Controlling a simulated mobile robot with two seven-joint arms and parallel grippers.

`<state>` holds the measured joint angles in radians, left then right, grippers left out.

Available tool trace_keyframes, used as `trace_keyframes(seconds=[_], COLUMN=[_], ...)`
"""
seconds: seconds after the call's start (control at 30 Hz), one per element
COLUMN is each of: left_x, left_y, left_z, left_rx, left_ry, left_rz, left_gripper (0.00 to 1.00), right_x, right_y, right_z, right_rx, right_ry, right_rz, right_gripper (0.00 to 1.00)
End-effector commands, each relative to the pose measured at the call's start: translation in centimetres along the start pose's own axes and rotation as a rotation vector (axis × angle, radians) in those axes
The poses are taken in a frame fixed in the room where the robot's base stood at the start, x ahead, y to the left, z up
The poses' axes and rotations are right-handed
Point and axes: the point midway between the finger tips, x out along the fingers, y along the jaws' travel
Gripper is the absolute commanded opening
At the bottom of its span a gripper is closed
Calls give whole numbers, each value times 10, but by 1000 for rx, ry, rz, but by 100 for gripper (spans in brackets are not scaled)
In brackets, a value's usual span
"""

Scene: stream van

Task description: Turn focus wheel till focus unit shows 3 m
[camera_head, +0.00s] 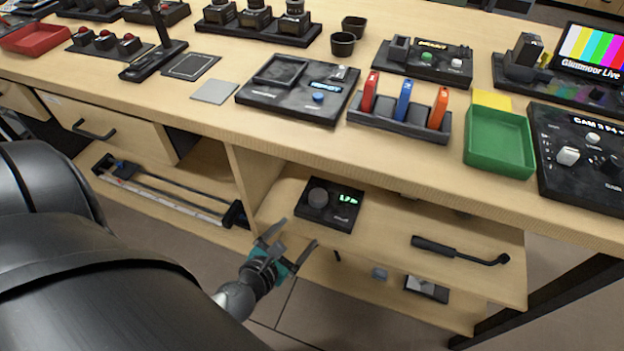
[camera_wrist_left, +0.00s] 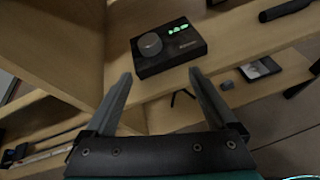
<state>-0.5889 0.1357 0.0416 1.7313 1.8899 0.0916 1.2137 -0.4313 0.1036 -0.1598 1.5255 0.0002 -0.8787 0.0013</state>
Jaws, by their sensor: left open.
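The focus unit (camera_head: 330,205) is a dark box on the shelf below the counter. Its round grey focus wheel (camera_head: 318,197) is on the left of its top, and its green display (camera_head: 346,198) is on the right. The display seems to begin with "1." but the rest is too small to read surely. In the left wrist view the focus unit (camera_wrist_left: 168,48) lies beyond the fingertips, with the wheel (camera_wrist_left: 150,44) between their lines. My left gripper (camera_head: 296,233) is open and empty, in front of and below the unit's left front, apart from it. My right gripper is not in view.
A black handle-like tool (camera_head: 460,250) lies on the same shelf to the right. A slider rail (camera_head: 170,190) lies in the left bay, past a wooden divider (camera_head: 250,180).

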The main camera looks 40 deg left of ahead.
Motion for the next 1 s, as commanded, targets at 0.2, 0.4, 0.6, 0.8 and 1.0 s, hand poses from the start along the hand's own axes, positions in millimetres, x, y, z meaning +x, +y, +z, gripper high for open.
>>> trace_keyframes(seconds=[0.2, 0.4, 0.6, 0.8, 1.0], left_x=[3, 17, 49, 84, 111], left_y=[10, 10, 12, 13, 13], left_z=[9, 12, 13, 13, 14], left_rx=[-228, -243, -238, -237, -236], left_ry=[-41, -46, -46, -45, -44], left_rz=[26, 25, 26, 26, 27], left_gripper=[91, 91, 91, 91, 91], right_x=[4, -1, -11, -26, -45], right_y=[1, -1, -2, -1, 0], right_z=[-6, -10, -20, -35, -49], right_rx=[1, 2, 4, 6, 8], right_ry=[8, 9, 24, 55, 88], right_rz=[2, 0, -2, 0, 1], right_gripper=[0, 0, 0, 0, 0])
